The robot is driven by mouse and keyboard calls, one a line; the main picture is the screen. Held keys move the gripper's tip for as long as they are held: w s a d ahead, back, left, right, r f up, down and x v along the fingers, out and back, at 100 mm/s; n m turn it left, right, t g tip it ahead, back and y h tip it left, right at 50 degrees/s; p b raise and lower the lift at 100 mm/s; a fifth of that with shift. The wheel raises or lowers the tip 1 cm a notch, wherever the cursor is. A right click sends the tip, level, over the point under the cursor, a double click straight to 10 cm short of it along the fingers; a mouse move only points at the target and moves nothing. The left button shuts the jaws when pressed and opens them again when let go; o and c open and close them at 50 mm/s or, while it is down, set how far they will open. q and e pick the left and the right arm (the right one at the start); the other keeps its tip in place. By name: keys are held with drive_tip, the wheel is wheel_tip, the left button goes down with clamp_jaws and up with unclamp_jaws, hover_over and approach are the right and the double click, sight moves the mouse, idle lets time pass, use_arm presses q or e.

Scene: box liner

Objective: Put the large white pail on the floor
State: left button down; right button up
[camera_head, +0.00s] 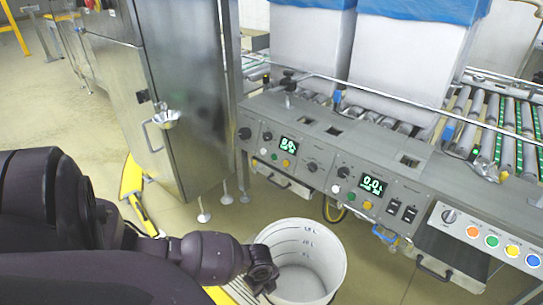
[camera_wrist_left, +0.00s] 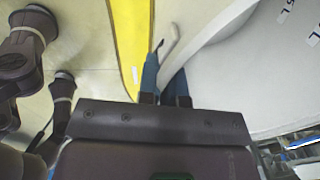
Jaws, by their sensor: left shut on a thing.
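The large white pail (camera_head: 318,252) is upright at the lower middle of the head view, with its open top facing up and dark level marks on its inner wall. It also fills the right side of the left wrist view (camera_wrist_left: 255,75). My left gripper (camera_head: 262,277) is at the pail's near left rim. In the wrist view its blue fingers (camera_wrist_left: 164,80) are closed on the pail's edge; the exact contact is partly hidden. The pail's underside is hidden, so I cannot tell whether it touches the floor. My right gripper is not in view.
A control panel (camera_head: 340,165) with displays and buttons stands behind the pail, under a roller conveyor (camera_head: 490,120) carrying large blue-lined boxes (camera_head: 395,60). A steel cabinet (camera_head: 190,90) stands left of it. Bare floor (camera_head: 385,275) shows right of the pail.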

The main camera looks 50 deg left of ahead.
use_arm(q)
drive_tip(key=b, duration=0.3)
hover_over(265, 304)
drive_tip(key=f, duration=0.8)
drive_tip(key=shift+s+d+f, duration=0.1)
drive_tip(key=shift+s+f, duration=0.15)
drive_tip(key=shift+s, duration=0.15)
drive_tip(key=shift+w+f+b, duration=0.2)
drive_tip(key=shift+f+b, duration=0.1)
drive_tip(key=shift+f, duration=0.1)
wheel_tip(265, 304, down, 4)
drive_tip(key=shift+s+r+b, duration=0.1)
drive_tip(key=shift+s+b, duration=0.05)
drive_tip(key=shift+b, duration=0.75)
drive_tip(key=shift+f, duration=0.25)
drive_tip(key=shift+w, duration=0.2)
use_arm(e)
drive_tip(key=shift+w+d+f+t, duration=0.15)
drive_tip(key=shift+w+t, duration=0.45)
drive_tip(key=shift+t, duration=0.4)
use_arm(q)
drive_tip(key=shift+r, duration=0.1)
drive_tip(key=shift+f, duration=0.2)
drive_tip(key=c, duration=1.3)
unclamp_jaws()
drive_tip(key=shift+s, duration=0.1)
